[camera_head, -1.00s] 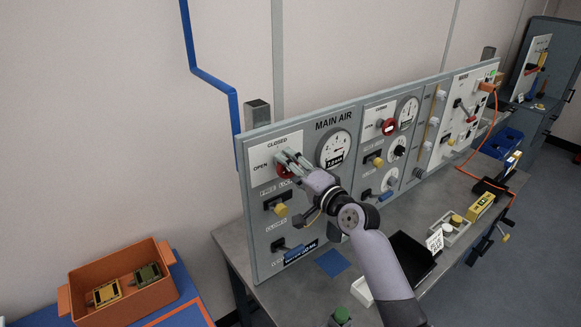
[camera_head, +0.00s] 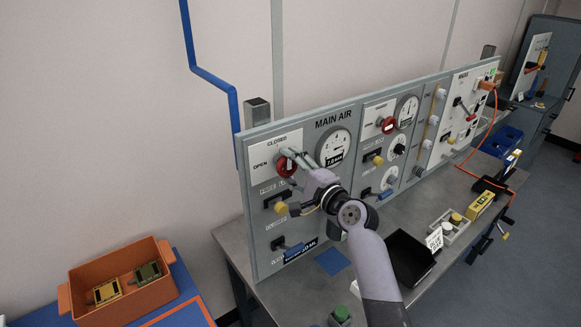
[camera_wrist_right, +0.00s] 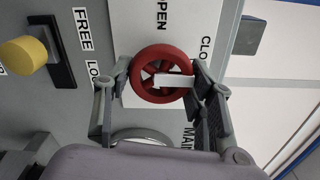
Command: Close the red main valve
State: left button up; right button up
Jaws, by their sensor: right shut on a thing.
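The red main valve (camera_head: 286,167) is a small round handwheel at the upper left of the grey panel, beside the MAIN AIR gauge. My right gripper (camera_head: 296,161) is shut on this wheel. In the right wrist view the red wheel (camera_wrist_right: 146,87) sits between the two fingers of my right gripper (camera_wrist_right: 160,76), one on each side. A white bar on the wheel points right there, toward the CLOSED lettering; the OPEN lettering is above. Part of the wheel is hidden by the fingers in the head view. My left gripper is not in view.
A yellow knob (camera_head: 281,209) and a blue-handled valve (camera_head: 294,250) sit below on the panel. The round gauge (camera_head: 334,147) is close at the right. A second red valve (camera_head: 388,125) is farther right. An orange bin (camera_head: 75,308) stands at lower left.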

jog(key=o, duration=1.2)
jog(key=v, duration=1.2)
